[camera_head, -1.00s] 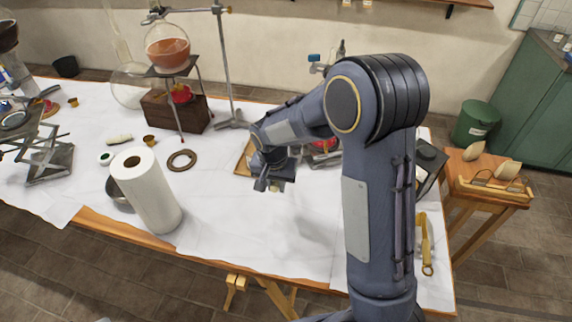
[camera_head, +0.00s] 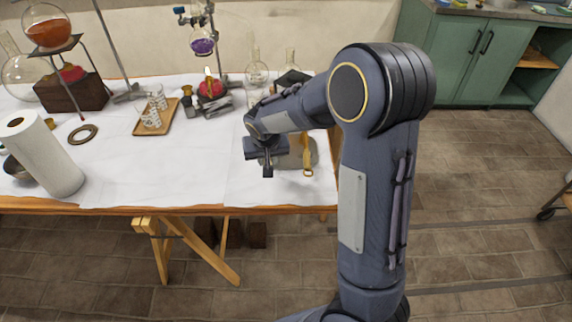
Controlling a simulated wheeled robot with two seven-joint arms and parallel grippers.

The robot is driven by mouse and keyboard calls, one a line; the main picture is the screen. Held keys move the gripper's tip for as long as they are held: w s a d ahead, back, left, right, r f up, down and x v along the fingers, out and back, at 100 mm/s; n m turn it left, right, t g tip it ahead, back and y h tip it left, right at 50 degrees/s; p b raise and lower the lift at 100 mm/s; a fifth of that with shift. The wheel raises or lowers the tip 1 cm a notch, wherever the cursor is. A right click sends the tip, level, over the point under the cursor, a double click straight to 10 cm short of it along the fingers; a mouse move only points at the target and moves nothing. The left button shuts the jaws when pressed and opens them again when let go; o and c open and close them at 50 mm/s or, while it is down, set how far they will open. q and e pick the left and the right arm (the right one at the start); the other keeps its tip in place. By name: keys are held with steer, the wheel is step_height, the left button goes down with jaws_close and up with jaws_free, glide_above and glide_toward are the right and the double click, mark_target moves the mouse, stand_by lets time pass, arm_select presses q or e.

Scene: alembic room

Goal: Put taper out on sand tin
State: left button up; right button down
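My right gripper (camera_head: 267,168) hangs over the right end of the cloth-covered table, pointing down. Its fingers look close together, and I cannot tell whether they hold anything. I cannot make out a taper for certain. A small yellow flame-like shape (camera_head: 208,76) stands at the red burner (camera_head: 211,89) below the purple flask. A flat greyish tray-like thing (camera_head: 291,158) lies just behind and right of the gripper, partly hidden by it; I cannot tell whether it is the sand tin. My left gripper is not in view.
A brass-coloured tool (camera_head: 307,157) lies at the table's right end. The purple flask (camera_head: 202,45) hangs on a stand. The table's front middle is clear.

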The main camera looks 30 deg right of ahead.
mark_target(275, 166)
steer(key=shift+w+d+f+m+t+h+b, duration=0.15)
steer(key=shift+w+d+f+m+b, duration=0.2)
steer(key=shift+d+b, duration=0.25)
steer(key=shift+w+d+f+m+t+h+b, duration=0.1)
steer(key=shift+w+d+f+m+b, duration=0.2)
steer(key=shift+d+f+b, duration=0.25)
steer(key=shift+w+d+f+m+t+h+b, duration=0.15)
steer(key=shift+w+d+f+m+b, duration=0.15)
steer(key=shift+d+b, duration=0.3)
arm_select(q)
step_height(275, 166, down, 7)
steer(key=b, duration=0.2)
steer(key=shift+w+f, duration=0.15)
arm_select(e)
steer(key=shift+f, duration=1.15)
arm_select(q)
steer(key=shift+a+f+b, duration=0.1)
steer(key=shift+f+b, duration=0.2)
steer(key=shift+b, duration=0.05)
arm_select(e)
steer(key=shift+f, duration=0.15)
steer(key=c, duration=1.2)
jaws_free()
steer(key=shift+s, duration=0.1)
